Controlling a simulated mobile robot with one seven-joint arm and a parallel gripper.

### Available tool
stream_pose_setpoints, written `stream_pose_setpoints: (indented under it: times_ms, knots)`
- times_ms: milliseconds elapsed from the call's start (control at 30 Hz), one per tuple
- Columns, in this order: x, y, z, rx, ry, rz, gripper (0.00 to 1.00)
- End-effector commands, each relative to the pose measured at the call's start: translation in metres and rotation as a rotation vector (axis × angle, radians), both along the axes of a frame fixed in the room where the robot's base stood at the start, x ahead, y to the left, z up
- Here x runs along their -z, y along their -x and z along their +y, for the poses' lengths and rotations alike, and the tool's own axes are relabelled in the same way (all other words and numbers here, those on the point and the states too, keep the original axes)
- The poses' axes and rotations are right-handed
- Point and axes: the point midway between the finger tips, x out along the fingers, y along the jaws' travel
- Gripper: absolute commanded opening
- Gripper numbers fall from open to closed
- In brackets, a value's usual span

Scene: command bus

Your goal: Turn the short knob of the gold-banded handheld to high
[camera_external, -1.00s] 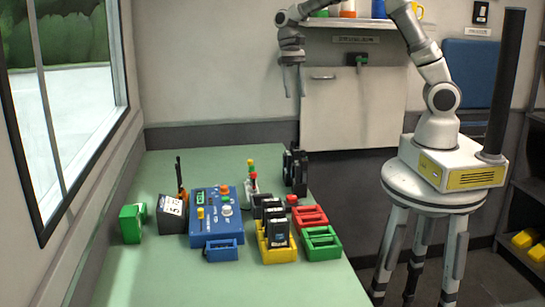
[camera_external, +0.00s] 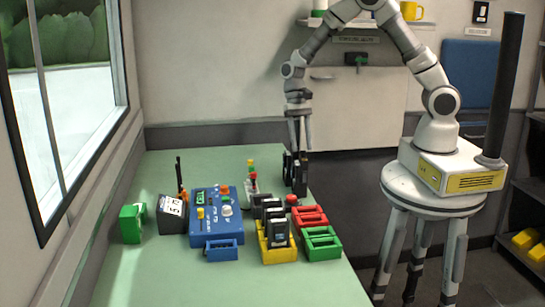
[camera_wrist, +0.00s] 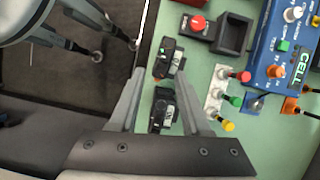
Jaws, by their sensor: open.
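Two dark handhelds (camera_external: 300,174) stand upright near the table's right edge. In the wrist view they appear from above, one farther up (camera_wrist: 167,58) and one lower (camera_wrist: 160,112). Small round knobs and pale markings show on their tops. I cannot make out a gold band on either, or tell which knob is short. My gripper (camera_external: 299,148) points down just above this pair, with its fingers apart and empty. In the wrist view my gripper (camera_wrist: 162,80) has one finger on each side of the handhelds. I cannot tell whether a finger touches them.
A blue console (camera_external: 205,228) with knobs stands left of the pair. A white switch strip (camera_wrist: 214,97) with coloured levers is close beside my right finger. Yellow (camera_external: 264,250), red (camera_external: 311,215) and green (camera_external: 322,246) holders stand nearer the camera. The table's edge is close by.

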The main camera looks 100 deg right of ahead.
Motion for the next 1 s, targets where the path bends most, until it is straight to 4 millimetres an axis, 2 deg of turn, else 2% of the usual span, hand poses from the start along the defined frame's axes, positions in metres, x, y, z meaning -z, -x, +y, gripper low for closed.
stream_pose_setpoints:
  times_ms: [367,600,633,900,1000]
  knots:
    - [0.005,0.0002,0.0018,0.0,0.001,-0.001,0.46]
    - [0.0048,0.0001,0.0018,0.0,0.001,-0.001,0.02]
    - [0.0048,0.0001,0.0018,0.0,0.001,-0.001,0.0]
    - [0.0045,0.0003,0.0015,0.006,0.001,-0.001,0.0]
    - [0.004,0.0014,0.0017,0.074,0.0,-0.001,0.0]
